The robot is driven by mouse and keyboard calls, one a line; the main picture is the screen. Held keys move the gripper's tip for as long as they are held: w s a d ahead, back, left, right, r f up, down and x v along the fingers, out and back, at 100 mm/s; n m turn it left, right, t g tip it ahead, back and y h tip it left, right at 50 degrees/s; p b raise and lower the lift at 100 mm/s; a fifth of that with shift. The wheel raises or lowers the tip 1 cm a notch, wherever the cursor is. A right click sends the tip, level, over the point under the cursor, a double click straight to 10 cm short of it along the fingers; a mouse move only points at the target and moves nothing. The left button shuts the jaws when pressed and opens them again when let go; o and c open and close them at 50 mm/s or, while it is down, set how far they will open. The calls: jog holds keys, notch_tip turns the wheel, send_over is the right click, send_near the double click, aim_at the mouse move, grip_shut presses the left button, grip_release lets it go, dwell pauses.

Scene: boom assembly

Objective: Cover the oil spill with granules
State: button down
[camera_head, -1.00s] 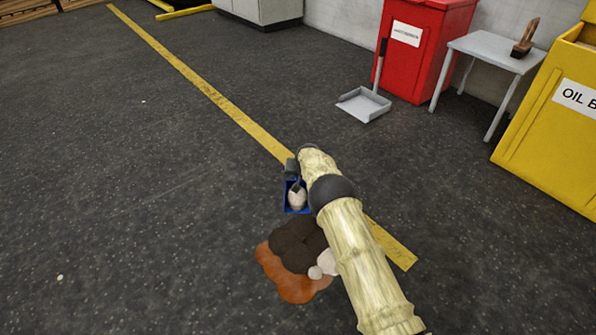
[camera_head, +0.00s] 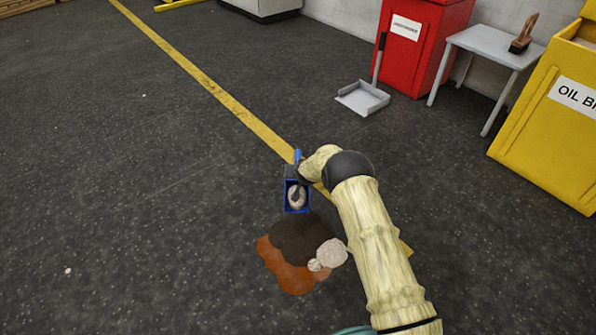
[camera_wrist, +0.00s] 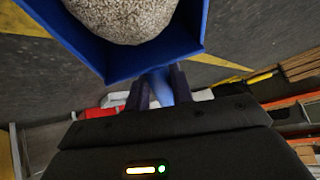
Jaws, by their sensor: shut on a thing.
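My gripper (camera_wrist: 160,88) is shut on the handle of a blue scoop (camera_head: 296,197). The scoop holds a heap of pale speckled granules (camera_wrist: 125,15), and the granules also show in the head view (camera_head: 297,196). The scoop is just beyond the far edge of the oil spill (camera_head: 290,278); its height above the floor is hard to tell. The spill has a dark brown part at the back and an orange-brown part at the front and left. Pale granule patches (camera_head: 332,252) lie on its right side.
A yellow floor line (camera_head: 200,77) runs past the spill. A grey dustpan (camera_head: 363,98), a red bin (camera_head: 412,45), a small grey table (camera_head: 497,48) with a brush (camera_head: 523,35), and a yellow oil bin (camera_head: 545,130) stand at the back right. The left floor is clear.

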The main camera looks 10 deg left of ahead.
jog(key=shift+s+d+b, duration=0.15)
jog(key=shift+b, duration=0.15)
jog(key=shift+s+d+r+t+y+b, duration=0.1)
jog(key=shift+s+r+t+y+b, duration=0.15)
jog(key=shift+s+t+b, duration=0.45)
jog(key=shift+s+d+r+t+y+b, duration=0.15)
jog(key=shift+s+r+t+b, duration=0.25)
jog(key=shift+t+b, duration=0.45)
jog(key=shift+s+r+t+y+b, duration=0.15)
jog(key=shift+s+t+y+b, duration=0.05)
jog(key=shift+s+t+b, duration=0.5)
jog(key=shift+s+d+r+n, duration=0.2)
jog(key=shift+d+r+n, duration=0.05)
jog(key=shift+d+n, duration=0.1)
jog(key=shift+s+d+p, duration=1.2)
jog(key=shift+s+d, duration=3.25)
jog(key=shift+d, duration=1.3)
jog(key=shift+s+a+p, duration=1.1)
jog(key=shift+s+a, duration=1.85)
jog(key=shift+s, duration=1.25)
jog(key=w+a+b, duration=0.1)
jog(key=w+a, duration=0.9)
jog(key=a, duration=0.2)
jog(key=shift+a+b, duration=0.25)
jog(key=shift+b, duration=0.15)
